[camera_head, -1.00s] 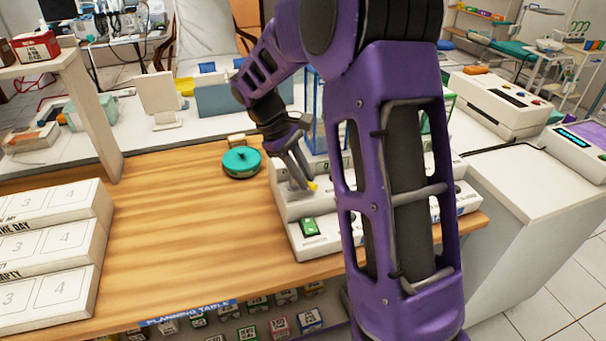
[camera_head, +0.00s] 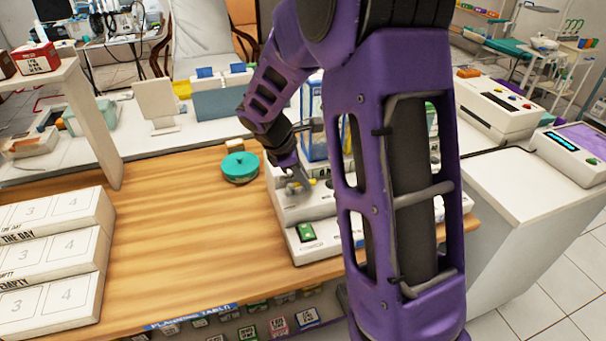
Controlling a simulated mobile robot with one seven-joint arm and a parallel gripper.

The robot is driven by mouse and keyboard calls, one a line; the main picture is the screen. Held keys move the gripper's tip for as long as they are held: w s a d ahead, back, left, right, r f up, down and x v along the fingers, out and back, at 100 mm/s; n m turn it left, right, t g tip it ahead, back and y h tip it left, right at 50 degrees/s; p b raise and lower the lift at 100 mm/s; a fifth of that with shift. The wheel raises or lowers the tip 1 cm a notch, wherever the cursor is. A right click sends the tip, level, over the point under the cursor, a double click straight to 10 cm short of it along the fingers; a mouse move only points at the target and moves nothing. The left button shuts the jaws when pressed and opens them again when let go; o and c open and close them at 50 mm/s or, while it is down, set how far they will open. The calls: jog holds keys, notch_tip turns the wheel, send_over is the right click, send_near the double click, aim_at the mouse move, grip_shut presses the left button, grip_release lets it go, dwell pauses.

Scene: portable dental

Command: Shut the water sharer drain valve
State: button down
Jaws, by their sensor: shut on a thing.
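The water sharer appears to be the white stepped unit (camera_head: 290,213) on the wooden table, with a clear blue-edged tank (camera_head: 312,110) standing at its back. A small yellow part (camera_head: 314,182), which looks like the drain valve handle, shows on the unit's upper step. My gripper (camera_head: 300,186) reaches down to it from the upper left, its fingers closed around or against it. The fingers cover most of the handle, so its exact angle is hidden. My purple arm hides the unit's right part.
A round teal-lidded container (camera_head: 240,167) stands just left of the unit, with a small beige block (camera_head: 236,145) behind it. A green switch (camera_head: 306,232) sits on the unit's lower front step. White labelled boxes (camera_head: 55,235) are at the left; the middle of the wooden table (camera_head: 175,220) is clear.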

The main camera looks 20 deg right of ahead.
jog(key=shift+w+n+t+p, duration=0.25)
jog(key=shift+n+t+p, duration=0.15)
jog(key=shift+n, duration=0.5)
jog(key=c, duration=0.8)
grip_release()
